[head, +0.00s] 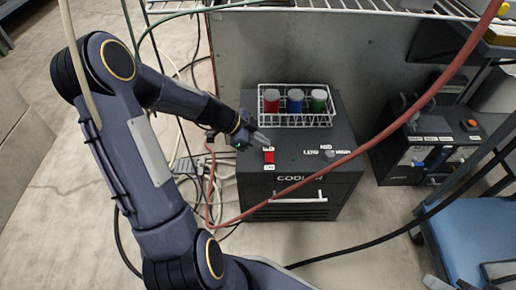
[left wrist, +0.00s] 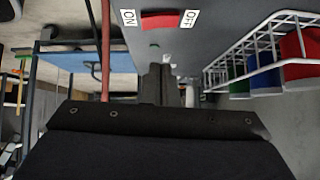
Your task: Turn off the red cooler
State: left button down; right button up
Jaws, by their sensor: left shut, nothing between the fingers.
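The cooler (head: 300,158) is a dark grey box with a front handle and "COOLER" lettering; its body is not red. A red rocker switch (head: 269,157) sits on its top near the left front corner, between small white labels. In the left wrist view the switch (left wrist: 162,21) lies between an ON label on the left and an OFF label on the right. Which side is pressed I cannot tell. My left gripper (head: 264,142) is shut and empty, just behind the switch on the OFF side, seemingly apart from it. My right gripper is not in view.
A white wire rack (head: 295,121) with red, blue and green jars stands on the cooler's back. A red hose (head: 400,126) crosses in front of the cooler. Another dark unit (head: 429,148) with an orange switch stands right. A blue-topped cart (head: 470,215) is at lower right.

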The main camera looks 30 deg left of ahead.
pick_arm(q)
jog(key=w+p+v, duration=0.1)
jog(key=p+v, duration=0.1)
jog(key=v, duration=0.7)
jog(key=shift+a, duration=0.4)
jog(key=s+d+r+n+g+y, duration=0.1)
jog(key=s+d+r+n+y, duration=0.1)
jog(key=s+d+r+n, duration=0.55)
jog(key=s+d+r+n+t+y, duration=0.1)
jog(key=s+d+n, duration=0.2)
jog(key=s, duration=0.3)
jog(key=s+d+r+n+y, duration=0.1)
jog(key=s+d+r+n, duration=0.15)
jog(key=s, duration=0.35)
notch_tip(320, 180, up, 31)
jog(key=p, duration=3.2)
jog(key=shift+d+n, duration=0.25)
jog(key=shift+n, duration=0.15)
jog(key=shift+r, duration=0.1)
